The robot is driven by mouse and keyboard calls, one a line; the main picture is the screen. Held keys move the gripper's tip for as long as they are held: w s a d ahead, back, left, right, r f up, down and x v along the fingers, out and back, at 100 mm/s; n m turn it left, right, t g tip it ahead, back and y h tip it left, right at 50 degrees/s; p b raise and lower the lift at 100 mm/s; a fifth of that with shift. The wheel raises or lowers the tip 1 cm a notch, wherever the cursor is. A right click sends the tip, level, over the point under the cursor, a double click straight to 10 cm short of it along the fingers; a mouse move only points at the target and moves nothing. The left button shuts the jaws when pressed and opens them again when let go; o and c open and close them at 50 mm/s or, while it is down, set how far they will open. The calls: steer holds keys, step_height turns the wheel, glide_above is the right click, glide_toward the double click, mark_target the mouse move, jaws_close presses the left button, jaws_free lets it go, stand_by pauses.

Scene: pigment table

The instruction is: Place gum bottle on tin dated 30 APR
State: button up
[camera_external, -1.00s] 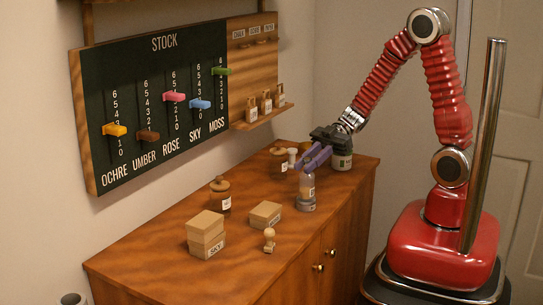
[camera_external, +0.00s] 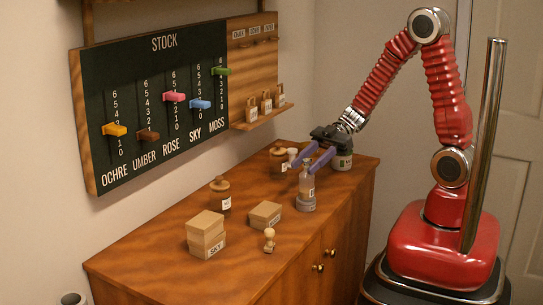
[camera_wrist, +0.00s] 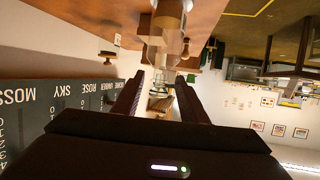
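The gum bottle (camera_external: 307,184), a small clear bottle with a pale label, stands upright on a low grey tin (camera_external: 306,205) near the front edge of the cabinet top. The tin's date is too small to read. My gripper (camera_external: 304,168) is at the bottle's top, its two purple fingers spread apart. In the wrist view, the fingers (camera_wrist: 158,92) are also apart, and pale, blurred shapes of the bottle and tin show upside down beyond them. Another tin (camera_external: 342,163), with a green and white label, stands behind at the right.
Brown jars (camera_external: 220,195) and (camera_external: 279,160) with wooden knobs stand toward the wall. Stacked boxes (camera_external: 206,235), one marked SKY, a single box (camera_external: 265,215) and a wooden stamp (camera_external: 269,240) are to the left. The STOCK board (camera_external: 150,105) hangs above.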

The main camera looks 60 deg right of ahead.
steer(key=v, duration=1.2)
stand_by(0.5)
